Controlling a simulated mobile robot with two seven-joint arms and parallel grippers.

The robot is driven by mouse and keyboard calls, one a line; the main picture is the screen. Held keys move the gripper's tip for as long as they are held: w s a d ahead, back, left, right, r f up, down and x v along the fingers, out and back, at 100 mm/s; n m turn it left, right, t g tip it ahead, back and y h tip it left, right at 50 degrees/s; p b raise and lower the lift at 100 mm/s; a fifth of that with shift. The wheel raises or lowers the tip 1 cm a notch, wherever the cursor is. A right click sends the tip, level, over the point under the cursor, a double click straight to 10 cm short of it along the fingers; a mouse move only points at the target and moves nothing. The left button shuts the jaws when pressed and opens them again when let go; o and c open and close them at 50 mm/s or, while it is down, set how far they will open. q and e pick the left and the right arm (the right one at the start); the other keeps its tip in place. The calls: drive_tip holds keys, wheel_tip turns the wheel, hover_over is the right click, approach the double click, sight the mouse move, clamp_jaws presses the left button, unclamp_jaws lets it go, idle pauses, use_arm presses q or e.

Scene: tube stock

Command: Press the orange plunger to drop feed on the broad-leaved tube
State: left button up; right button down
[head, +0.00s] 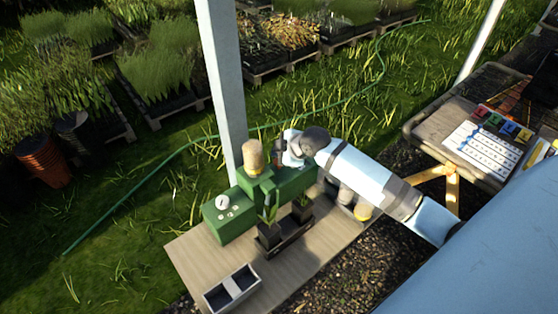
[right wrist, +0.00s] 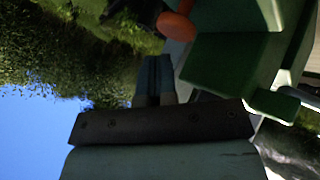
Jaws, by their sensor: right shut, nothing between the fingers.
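A green feed dispenser (head: 285,182) stands at the far end of the wooden bench, with a tan, rounded container (head: 253,158) on top. Two dark plant tubes stand in front of it, a near one (head: 269,233) and a far one (head: 302,208). Which plant is broad-leaved is hard to tell at this size. My right gripper (head: 281,158) is at the dispenser's back right, partly blurred into it. In the right wrist view its fingers (right wrist: 154,62) are shut and empty. A rounded orange part, likely the plunger (right wrist: 178,26), shows just beyond the fingertips, beside green housing. My left gripper is not in view.
A green box (head: 229,222) with a white dial stands left of the dispenser. An empty two-cell tray (head: 232,289) lies at the bench's near end. A white post (head: 222,90) rises behind. A second table (head: 430,128) holds a chart at right.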

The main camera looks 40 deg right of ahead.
drive_tip(key=shift+f, duration=0.1)
idle(0.5)
drive_tip(key=shift+f, duration=0.35)
drive_tip(key=shift+f+b, duration=0.4)
drive_tip(key=shift+f, duration=0.45)
idle(0.9)
drive_tip(key=shift+r, duration=0.15)
drive_tip(key=shift+r+p, duration=1.1)
drive_tip(key=shift+p, duration=0.05)
wheel_tip(320, 180, up, 5)
drive_tip(key=p, duration=0.5)
drive_tip(key=shift+r, duration=0.1)
